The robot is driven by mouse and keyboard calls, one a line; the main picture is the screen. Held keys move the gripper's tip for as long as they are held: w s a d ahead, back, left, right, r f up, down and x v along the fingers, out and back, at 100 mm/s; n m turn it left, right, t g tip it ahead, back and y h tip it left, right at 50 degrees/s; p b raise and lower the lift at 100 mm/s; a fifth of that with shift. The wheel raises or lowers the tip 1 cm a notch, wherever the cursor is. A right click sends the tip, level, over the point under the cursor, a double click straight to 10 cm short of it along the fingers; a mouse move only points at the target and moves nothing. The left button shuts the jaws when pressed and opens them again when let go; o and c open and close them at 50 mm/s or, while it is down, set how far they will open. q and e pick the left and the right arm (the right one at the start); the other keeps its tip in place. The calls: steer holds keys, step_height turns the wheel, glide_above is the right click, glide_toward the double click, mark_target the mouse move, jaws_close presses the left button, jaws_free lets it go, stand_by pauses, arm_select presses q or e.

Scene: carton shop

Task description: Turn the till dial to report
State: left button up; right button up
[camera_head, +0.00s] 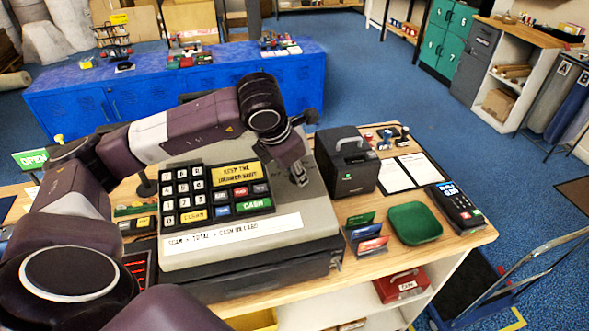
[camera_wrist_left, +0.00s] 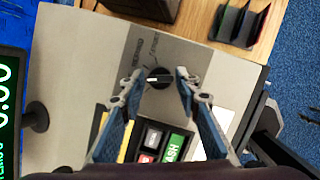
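The till (camera_head: 305,240) stands on the wooden counter, with a sloped grey top, a keypad (camera_head: 183,195) and a printed strip. In the left wrist view the till's grey top (camera_wrist_left: 75,75) carries a small round black dial (camera_wrist_left: 158,78) with a white pointer mark, beside a dark label panel whose lettering is too small to read surely. My left gripper (camera_head: 298,175) is over the till's right part and hides the dial in the head view. In the left wrist view its fingers (camera_wrist_left: 158,74) are open, one on each side of the dial, with visible gaps. My right gripper is out of view.
Right of the till stand a black printer (camera_head: 347,165), coloured cards (camera_head: 367,238), a green tray (camera_head: 414,223) and a card terminal (camera_head: 455,205). A lit green display (camera_wrist_left: 8,105) is at the left edge of the wrist view. A blue bench (camera_head: 70,110) stands behind.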

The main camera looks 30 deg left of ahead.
arm_select(q)
steer(key=c, duration=0.7)
steer(key=shift+o, duration=0.2)
steer(key=shift+w+a+f+m+h+b, duration=0.1)
steer(key=shift+m+h+b, duration=0.3)
steer(key=shift+m+b, duration=0.9)
steer(key=m+g+b, duration=0.1)
steer(key=m, duration=0.2)
steer(key=shift+m+h, duration=0.4)
steer(key=m, duration=0.1)
steer(key=m+g, duration=0.1)
steer(key=m, duration=0.2)
steer(key=shift+w+r+h+b, duration=0.15)
steer(key=shift+r+h+b, duration=0.1)
steer(key=shift+h+b, duration=0.05)
steer(key=m+g, duration=0.2)
steer(key=m, duration=0.3)
steer(key=shift+w, duration=0.1)
steer(key=shift+a+m, duration=0.1)
steer(key=shift+m, duration=0.2)
steer(key=o, duration=1.1)
